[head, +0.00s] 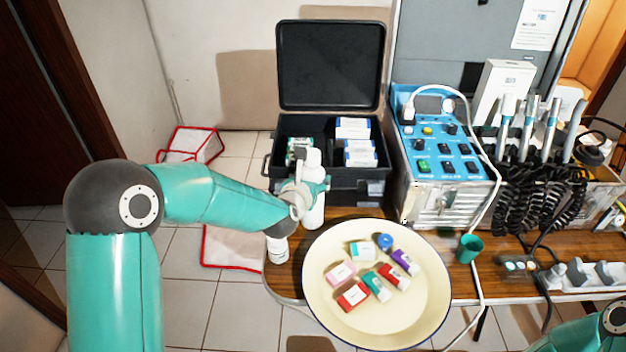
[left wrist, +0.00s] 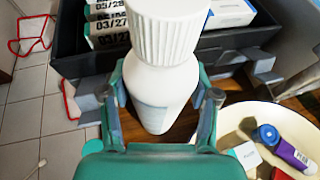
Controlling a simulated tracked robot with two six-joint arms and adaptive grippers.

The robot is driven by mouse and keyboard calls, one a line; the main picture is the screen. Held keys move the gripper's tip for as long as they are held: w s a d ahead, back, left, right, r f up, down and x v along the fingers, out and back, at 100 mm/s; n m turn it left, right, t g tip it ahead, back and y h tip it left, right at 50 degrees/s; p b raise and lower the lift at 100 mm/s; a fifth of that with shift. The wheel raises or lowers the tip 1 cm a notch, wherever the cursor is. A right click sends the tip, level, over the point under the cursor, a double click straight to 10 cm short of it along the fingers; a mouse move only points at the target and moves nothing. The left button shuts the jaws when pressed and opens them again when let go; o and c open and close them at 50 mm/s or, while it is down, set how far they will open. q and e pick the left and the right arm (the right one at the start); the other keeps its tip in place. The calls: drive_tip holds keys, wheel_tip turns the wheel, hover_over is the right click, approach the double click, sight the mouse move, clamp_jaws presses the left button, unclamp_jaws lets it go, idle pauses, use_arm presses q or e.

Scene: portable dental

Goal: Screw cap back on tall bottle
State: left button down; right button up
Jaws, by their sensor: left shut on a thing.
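A tall white bottle (head: 314,212) stands upright at the back left edge of the wooden table, in front of the black case. My left gripper (head: 308,188) is shut on its upper body from the left. In the left wrist view the bottle (left wrist: 158,85) sits between the two fingers of the gripper (left wrist: 162,100). A white ribbed cap (left wrist: 165,30) shows at the bottle's top; whether it is fully seated I cannot tell. My right gripper is out of view; only part of that arm shows at the lower right.
A cream round basin (head: 325,310) with several small boxes and a round blue item (head: 385,240) is right of the bottle. A small white bottle (head: 278,250) stands at the left edge. The open black case (head: 290,125), blue control unit (head: 445,150) and green cup (head: 469,248) are nearby.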

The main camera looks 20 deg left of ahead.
use_arm(q)
drive_tip(key=shift+c, duration=1.3)
unclamp_jaws()
drive_tip(key=shift+r, duration=0.1)
drive_tip(key=b+v, duration=0.1)
drive_tip(key=v, duration=1.1)
